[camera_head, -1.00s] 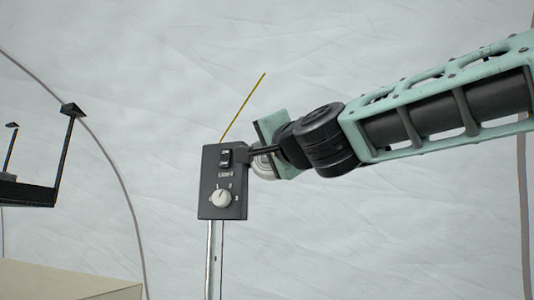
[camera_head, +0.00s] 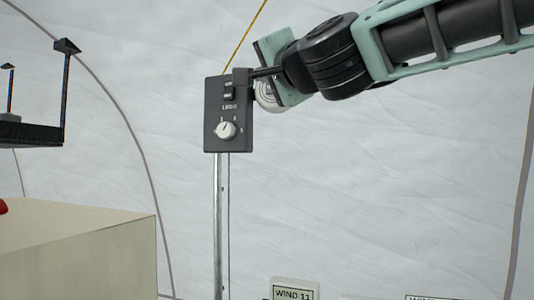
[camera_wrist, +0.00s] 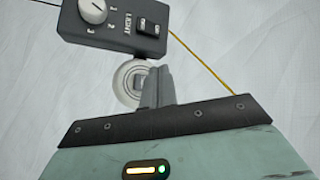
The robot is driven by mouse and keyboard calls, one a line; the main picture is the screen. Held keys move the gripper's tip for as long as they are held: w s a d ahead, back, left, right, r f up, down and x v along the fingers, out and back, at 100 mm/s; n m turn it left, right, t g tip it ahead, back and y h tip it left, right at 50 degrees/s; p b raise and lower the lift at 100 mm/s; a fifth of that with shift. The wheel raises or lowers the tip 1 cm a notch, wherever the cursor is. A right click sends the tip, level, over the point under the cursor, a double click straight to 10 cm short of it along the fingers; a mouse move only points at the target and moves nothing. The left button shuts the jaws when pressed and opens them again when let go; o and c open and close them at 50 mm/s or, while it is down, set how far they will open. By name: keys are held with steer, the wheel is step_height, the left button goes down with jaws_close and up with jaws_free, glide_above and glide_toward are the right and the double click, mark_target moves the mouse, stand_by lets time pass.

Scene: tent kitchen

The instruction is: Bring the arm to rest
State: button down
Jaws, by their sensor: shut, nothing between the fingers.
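My arm reaches in from the upper right in the head view. My gripper (camera_head: 256,73) is at its end, with the slim dark fingers beside the upper right edge of a black control box (camera_head: 228,112). The fingers are shut with nothing between them in the wrist view (camera_wrist: 160,74). The box carries a rocker switch, the word LIGHT and a white dial; it also shows at the top of the wrist view (camera_wrist: 118,22). I cannot tell whether the fingertips touch the box.
The box sits on a thin metal post (camera_head: 218,220). A pale round fitting (camera_head: 268,94) is behind the gripper. A yellow cord (camera_head: 246,38) runs upward. A beige block (camera_head: 90,245) stands lower left, below a black bracket (camera_head: 35,132). Small labelled panels (camera_head: 294,292) line the bottom edge.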

steer(key=s+a+f+n+g+b, duration=0.1)
steer(key=s+f+n+g+b, duration=0.25)
steer(key=f, duration=1.15)
steer(key=s+a+f+n+g+b, duration=0.1)
steer(key=s+f+n+g+b, duration=0.25)
steer(key=f, duration=1.05)
steer(key=s+a+f+n+g+b, duration=0.1)
steer(key=s+f+n+g+b, duration=0.25)
steer(key=f, duration=1.15)
steer(key=s+d+f+n+g+h+b, duration=0.1)
steer(key=s+d+f+g+h+b, duration=0.1)
steer(key=s+d+f, duration=0.3)
steer(key=s+d+f+n+g+h+b, duration=0.1)
steer(key=s+d+f+g+h+b, duration=0.2)
steer(key=f, duration=1)
steer(key=s+d+f+n+g+h+b, duration=0.2)
steer(key=s+d+f+g+b, duration=0.1)
steer(key=s+d+f, duration=0.5)
steer(key=shift+s+d+f+h+b, duration=0.2)
steer(key=shift+s+f+h+b, duration=0.3)
steer(key=shift+s+f, duration=0.4)
